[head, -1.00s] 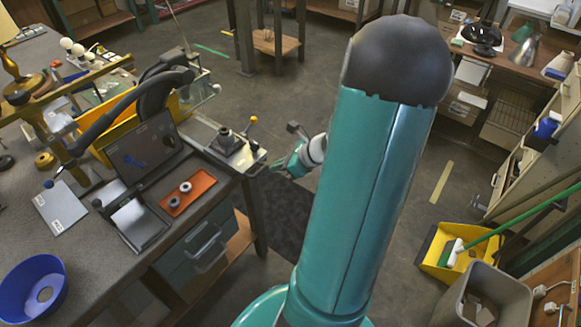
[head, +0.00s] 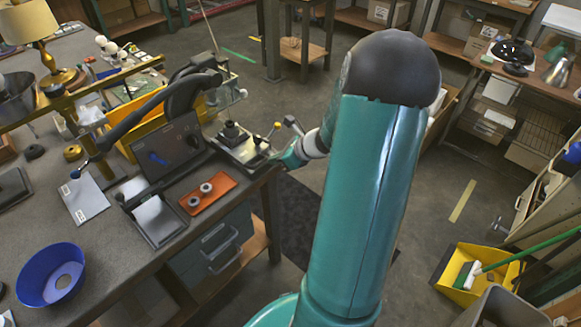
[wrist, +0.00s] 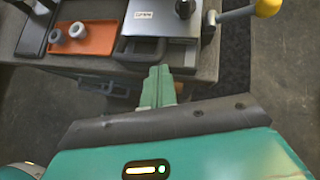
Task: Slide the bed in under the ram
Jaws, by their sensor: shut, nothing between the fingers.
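The bed appears to be the flat steel plate (head: 244,150) at the bench's right edge, with a dark block on top. In the wrist view the plate (wrist: 160,22) carries a white label, with a dark handle (wrist: 141,50) at its near edge. I cannot clearly make out the ram or how the bed lies relative to it. My gripper (wrist: 159,72) is shut and empty, its green fingertips just right of and close to the handle; contact cannot be told. In the head view my gripper (head: 290,157) is beside the bench edge, partly hidden by my arm.
A yellow-knobbed lever (wrist: 262,8) stands right of the plate. An orange tray (head: 208,192) with two grey rings lies to the left. A blue bowl (head: 53,275) sits at the bench's near left. Open floor (head: 430,215) lies to the right.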

